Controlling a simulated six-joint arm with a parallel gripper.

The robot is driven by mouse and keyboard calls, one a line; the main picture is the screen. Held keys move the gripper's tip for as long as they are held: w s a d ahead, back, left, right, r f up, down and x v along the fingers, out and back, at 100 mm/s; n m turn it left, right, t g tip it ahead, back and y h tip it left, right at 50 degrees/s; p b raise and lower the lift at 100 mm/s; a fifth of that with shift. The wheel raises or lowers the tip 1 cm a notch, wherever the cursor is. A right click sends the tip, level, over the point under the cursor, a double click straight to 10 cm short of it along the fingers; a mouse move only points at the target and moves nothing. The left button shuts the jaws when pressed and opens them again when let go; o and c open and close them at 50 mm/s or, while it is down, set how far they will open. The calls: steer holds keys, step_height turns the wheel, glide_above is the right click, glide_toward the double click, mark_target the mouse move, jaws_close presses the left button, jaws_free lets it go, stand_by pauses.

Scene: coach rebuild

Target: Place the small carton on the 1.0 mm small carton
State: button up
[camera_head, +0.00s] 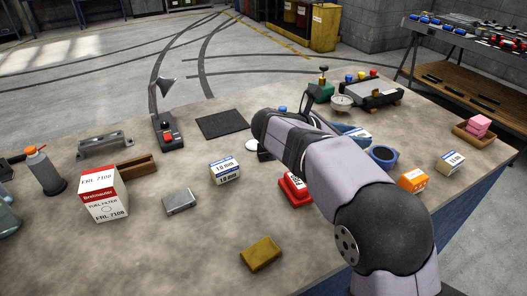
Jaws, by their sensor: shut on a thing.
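The 1.0 mm small carton (225,170) is white and blue and stands on the table left of centre, with nothing on top of it. My arm reaches in from the lower right, and its wrist ends above the table, to the right of and beyond this carton. My gripper's fingers are hidden behind my wrist, and I see no carton in them. Another small white carton (450,162) with a tan side stands at the right.
A tall red and white fuel filter box (103,194) stands at the left. A grey metal box (182,201) and a mustard-coloured block (261,253) lie in front. The front middle is mostly clear.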

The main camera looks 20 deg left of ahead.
steer(key=s+a+r+n+t+y+p, duration=0.25)
steer(key=a+r+p, duration=0.2)
steer(key=a, duration=0.55)
steer(key=n+t+y+p, duration=0.2)
steer(key=n+y+p, duration=0.5)
steer(key=y, duration=0.1)
glide_above(223, 166)
steer(key=shift+h, duration=0.25)
steer(key=shift+f+p, duration=0.9)
steer(key=shift+f, duration=4.1)
steer(key=shift+f, duration=0.2)
steer(key=o, duration=1.1)
steer(key=shift+r, duration=0.15)
